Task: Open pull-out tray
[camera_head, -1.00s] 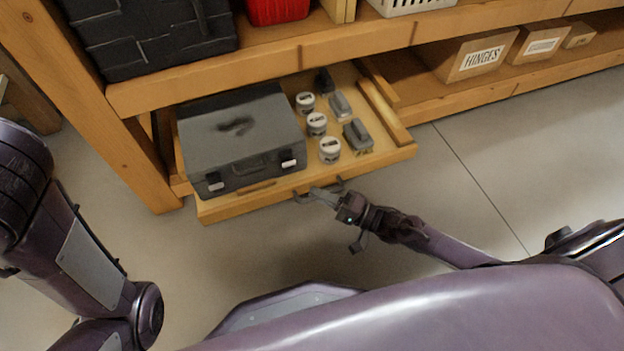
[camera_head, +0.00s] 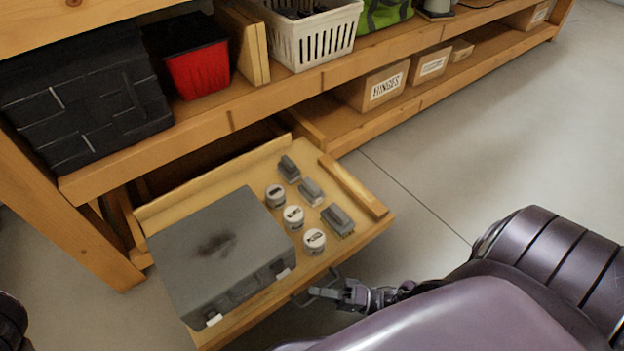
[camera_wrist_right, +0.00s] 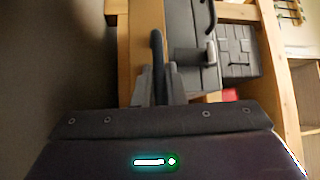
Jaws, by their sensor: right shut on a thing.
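The wooden pull-out tray (camera_head: 262,318) extends well out from under the bench's lower shelf. It carries a grey toolbox (camera_head: 222,248), three small white tins (camera_head: 294,217) and several grey brushes or blocks (camera_head: 338,219). A dark handle (camera_head: 303,297) is on the tray's front edge. My right gripper (camera_head: 318,291) is at that handle, shut on it. In the right wrist view the fingers (camera_wrist_right: 158,84) close around the dark handle (camera_wrist_right: 157,50) beside the wooden tray front (camera_wrist_right: 146,30). My left gripper is out of view.
A black crate (camera_head: 85,105), a red bin (camera_head: 197,69) and a white basket (camera_head: 310,33) stand on the shelf above. Cardboard boxes (camera_head: 372,88) sit on the lower shelf at right. The floor (camera_head: 450,150) right of the tray is clear.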

